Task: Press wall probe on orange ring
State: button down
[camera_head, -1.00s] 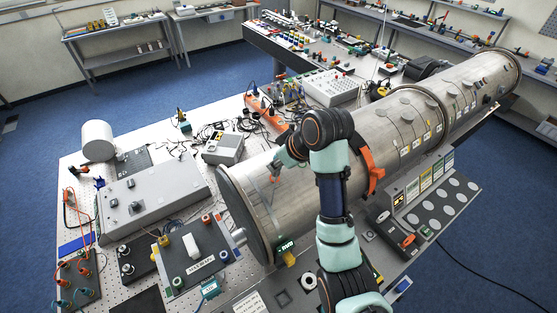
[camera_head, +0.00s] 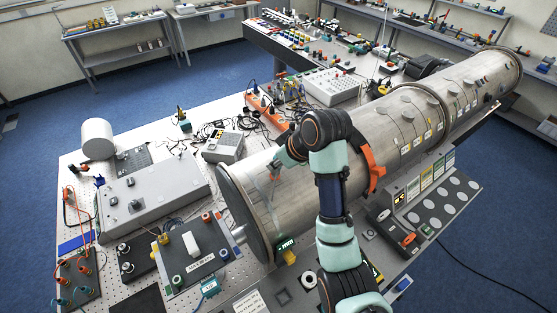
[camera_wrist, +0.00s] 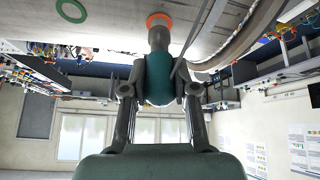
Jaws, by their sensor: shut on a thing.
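The wrist view shows my gripper (camera_wrist: 160,90) shut on the wall probe (camera_wrist: 158,72), which has a teal body and a grey head. The probe's head points up at the metal pipe wall and lies over the orange ring (camera_wrist: 158,16), whose rim shows around the tip. Whether the tip touches the wall or stops just short, I cannot tell. A green ring (camera_wrist: 71,11) is on the wall to the left. In the head view my gripper (camera_head: 277,168) is at the pipe's (camera_head: 250,195) near end, and the probe and orange ring cannot be made out.
An orange strap (camera_head: 375,168) crosses the pipe right of my arm. A panel with a small lit display (camera_head: 398,197) and grey discs stands along the pipe's right side. Grey boxes (camera_head: 150,195), cables and instruments crowd the table to the left.

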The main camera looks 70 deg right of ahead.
jog(key=shift+w+d+f, duration=0.1)
jog(key=shift+w+f, duration=0.05)
jog(key=shift+f, duration=0.9)
dwell(1.0)
